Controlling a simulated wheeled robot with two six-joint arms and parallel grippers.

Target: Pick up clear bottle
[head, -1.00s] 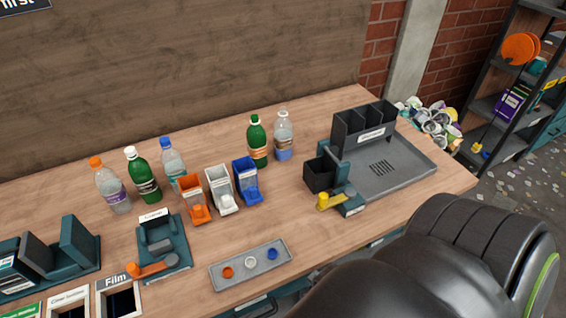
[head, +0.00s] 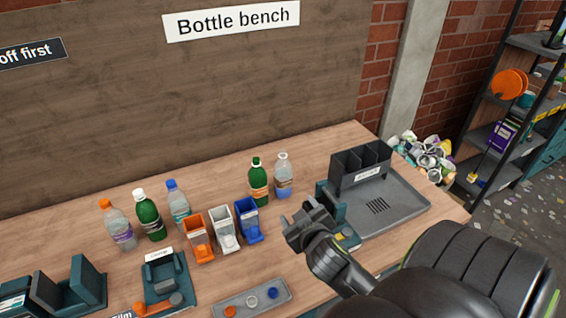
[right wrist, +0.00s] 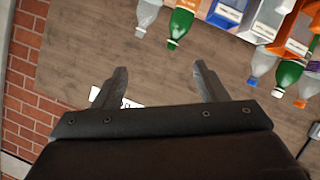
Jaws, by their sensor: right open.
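A clear bottle (head: 283,178) with a white cap and blue base stands upright at the back, right of a green bottle (head: 257,185). It also shows at the top of the right wrist view (right wrist: 147,14). Two more clear bottles stand further left, one blue-capped (head: 179,204) and one orange-capped (head: 120,228), with a green bottle (head: 149,217) between them. My right gripper (head: 297,226) is open and empty above the bench, in front of the white-capped clear bottle and apart from it. Its two fingers (right wrist: 160,80) show spread in the wrist view. My left gripper is out of sight.
Orange, white and blue bins (head: 222,230) stand left of my right gripper. A dark tray (head: 405,208) with a divided holder (head: 360,168) lies to the right. A small tray (head: 240,304) of caps is in front. The wall (head: 200,110) rises behind.

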